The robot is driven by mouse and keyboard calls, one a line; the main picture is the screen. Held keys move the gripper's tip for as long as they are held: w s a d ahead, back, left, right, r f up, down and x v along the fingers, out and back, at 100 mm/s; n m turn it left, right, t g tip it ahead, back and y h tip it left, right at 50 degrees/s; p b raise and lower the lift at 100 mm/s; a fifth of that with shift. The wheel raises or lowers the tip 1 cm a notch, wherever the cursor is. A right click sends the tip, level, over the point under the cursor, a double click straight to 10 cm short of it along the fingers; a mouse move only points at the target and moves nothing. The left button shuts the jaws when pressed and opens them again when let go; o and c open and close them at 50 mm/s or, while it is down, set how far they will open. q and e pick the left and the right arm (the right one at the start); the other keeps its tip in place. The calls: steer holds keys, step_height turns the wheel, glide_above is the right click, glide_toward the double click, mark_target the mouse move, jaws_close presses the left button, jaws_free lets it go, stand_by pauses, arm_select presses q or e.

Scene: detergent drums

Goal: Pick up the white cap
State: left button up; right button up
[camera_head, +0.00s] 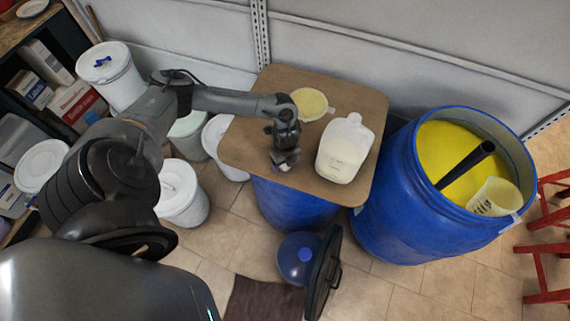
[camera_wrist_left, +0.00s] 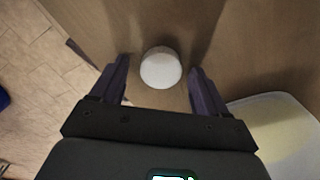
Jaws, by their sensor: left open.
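The white cap (camera_wrist_left: 161,68) is a small round piece on the brown board, seen in the left wrist view just ahead of and between my left fingers. In the head view the cap (camera_head: 284,167) shows as a small pale spot at the fingertips. My left gripper (camera_head: 285,160) is over the board's front part, pointing down. In the left wrist view its two dark fingers (camera_wrist_left: 160,82) are apart, one on each side of the cap, with nothing gripped. Whether the fingertips touch the board cannot be told. My right gripper is not in view.
A translucent jug (camera_head: 343,150) stands on the board (camera_head: 237,140), right of my left gripper. A pale yellow round dish (camera_head: 310,103) lies behind. A large open blue drum (camera_head: 395,205) with yellow contents is at right. White buckets (camera_head: 182,195) stand at left.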

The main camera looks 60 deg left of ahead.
arm_select(q)
steer(key=c, duration=1)
steer(key=shift+c, duration=0.3)
steer(key=shift+r, duration=0.15)
